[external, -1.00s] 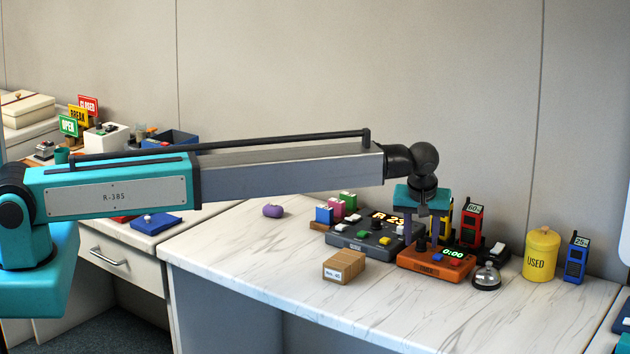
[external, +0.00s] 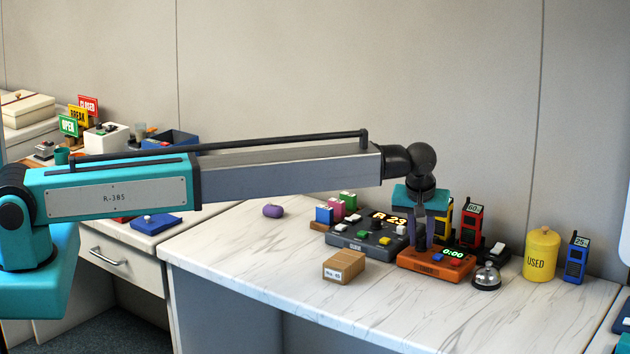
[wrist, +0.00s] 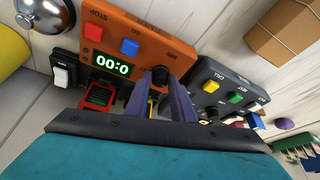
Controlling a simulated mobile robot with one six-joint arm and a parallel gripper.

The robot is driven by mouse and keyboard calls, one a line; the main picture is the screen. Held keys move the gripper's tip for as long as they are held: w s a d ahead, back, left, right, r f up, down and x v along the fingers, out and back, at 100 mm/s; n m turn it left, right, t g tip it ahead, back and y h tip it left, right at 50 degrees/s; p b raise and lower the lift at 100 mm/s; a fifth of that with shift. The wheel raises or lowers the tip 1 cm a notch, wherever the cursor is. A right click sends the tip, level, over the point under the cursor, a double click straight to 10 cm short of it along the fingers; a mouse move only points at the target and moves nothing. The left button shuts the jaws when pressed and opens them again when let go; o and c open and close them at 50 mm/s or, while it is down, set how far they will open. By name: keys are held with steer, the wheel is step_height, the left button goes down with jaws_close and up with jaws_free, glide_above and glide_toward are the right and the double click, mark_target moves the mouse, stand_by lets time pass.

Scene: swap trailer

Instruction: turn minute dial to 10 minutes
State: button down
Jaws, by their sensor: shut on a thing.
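An orange timer box (external: 440,266) stands on the white worktop, with a green display (external: 453,254) reading 0:00. The same display shows upside down in the wrist view (wrist: 111,66). The black minute dial (wrist: 160,76) is on the timer's top, beside the display. My gripper (external: 421,245) points down over it, and its two purple fingers are shut on the dial, one on each side. The fingers (wrist: 166,92) also show at the dial in the wrist view. Any mark on the dial is too small to read.
A dark grey panel (external: 366,238) with colored buttons sits close left of the timer. A silver bell (external: 486,278) stands at its right, with a yellow USED canister (external: 541,254) further right. A cardboard box (external: 344,267) is at front left. Red and yellow devices stand behind.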

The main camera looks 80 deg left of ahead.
steer(key=m+b, duration=0.1)
steer(key=m, duration=0.1)
steer(key=m+t+h+b, duration=0.1)
steer(key=m, duration=0.2)
steer(key=shift+s+a+t, duration=0.15)
steer(key=shift+s+t, duration=0.05)
steer(key=shift+t, duration=0.1)
steer(key=m+h, duration=0.1)
steer(key=m, duration=0.2)
steer(key=m+h, duration=0.1)
steer(key=m, duration=0.2)
steer(key=shift+a+t+h+b, duration=0.2)
steer(key=shift+t+h+b, duration=0.1)
steer(key=shift+t+b, duration=0.1)
steer(key=m+h, duration=0.1)
steer(key=m, duration=0.2)
steer(key=m+h+b, duration=0.1)
steer(key=m, duration=0.2)
steer(key=shift+w+a, duration=0.1)
steer(key=shift+a, duration=0.1)
steer(key=m+h, duration=0.1)
steer(key=m, duration=0.1)
steer(key=m+g+b, duration=0.1)
steer(key=m, duration=0.1)
steer(key=shift+a+m+h, duration=0.1)
steer(key=shift+m+h, duration=0.3)
steer(key=c, duration=1.5)
jaws_free()
steer(key=shift+c, duration=0.2)
